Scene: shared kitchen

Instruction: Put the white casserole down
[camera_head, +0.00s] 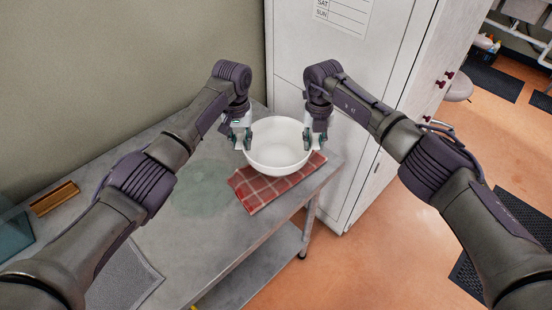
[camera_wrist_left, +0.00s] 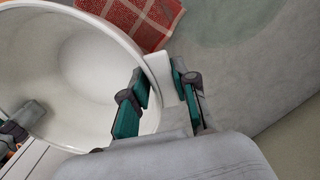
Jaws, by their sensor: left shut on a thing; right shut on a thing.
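The white casserole (camera_head: 278,150) is an open, empty round pot between my two grippers, above a red checked cloth on the grey metal table. My left gripper (camera_head: 241,143) is shut on its left handle. In the left wrist view the casserole (camera_wrist_left: 85,60) fills the left side, and the fingers of the left gripper (camera_wrist_left: 165,95) close around its pale handle. My right gripper (camera_head: 315,140) is shut on the right handle. I cannot tell whether the casserole's base touches the cloth, since its underside is hidden.
The red checked cloth (camera_head: 268,192) lies near the table's right edge. The metal table (camera_head: 215,235) is clear to the left of the cloth. A wooden block (camera_head: 55,198) and a grey mat (camera_head: 125,275) lie further left. A white cabinet (camera_head: 345,100) stands close behind.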

